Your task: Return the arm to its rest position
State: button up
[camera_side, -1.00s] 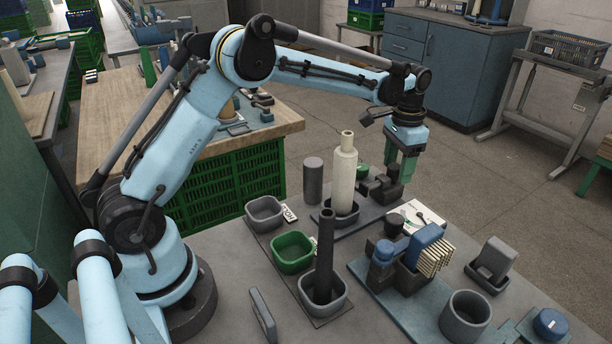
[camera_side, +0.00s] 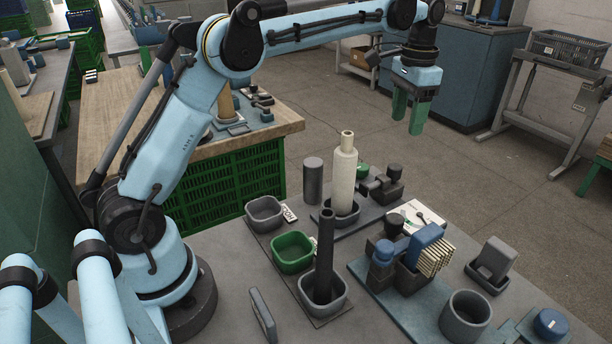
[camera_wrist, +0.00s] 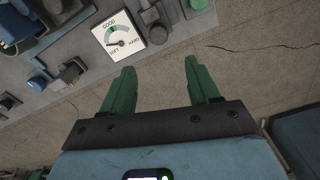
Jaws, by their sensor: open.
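My gripper (camera_side: 408,112) has two green fingers and hangs in the air, pointing down, above and beyond the far right edge of the grey work table (camera_side: 226,254). In the wrist view the fingers (camera_wrist: 162,85) stand apart with only floor between them. My gripper is open and empty. A dark rod (camera_side: 325,250) stands in another grey cup near the front. A small dark device (camera_side: 385,184) with a green part (camera_side: 363,171) sits beside the cream piece.
A green cup (camera_side: 292,252) and a grey cup (camera_side: 265,211) stand left of the rod. A blue-topped holder with pale pegs (camera_side: 432,258) stands at right. A gauge card (camera_wrist: 119,37) shows in the wrist view. A blue cabinet (camera_side: 440,70) stands behind; the air around my gripper is clear.

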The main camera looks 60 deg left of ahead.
jog(key=s+a+m+t+y, duration=0.2)
jog(key=s+a+y, duration=0.15)
jog(key=s, duration=0.55)
jog(key=s+a+m+t+y, duration=0.1)
jog(key=s+a+m+y, duration=0.3)
jog(key=s, duration=0.5)
jog(key=s+d+f+n+t+h, duration=0.4)
jog(key=d+n+h, duration=0.3)
jog(key=d+n, duration=0.2)
jog(key=shift+s+f, duration=0.4)
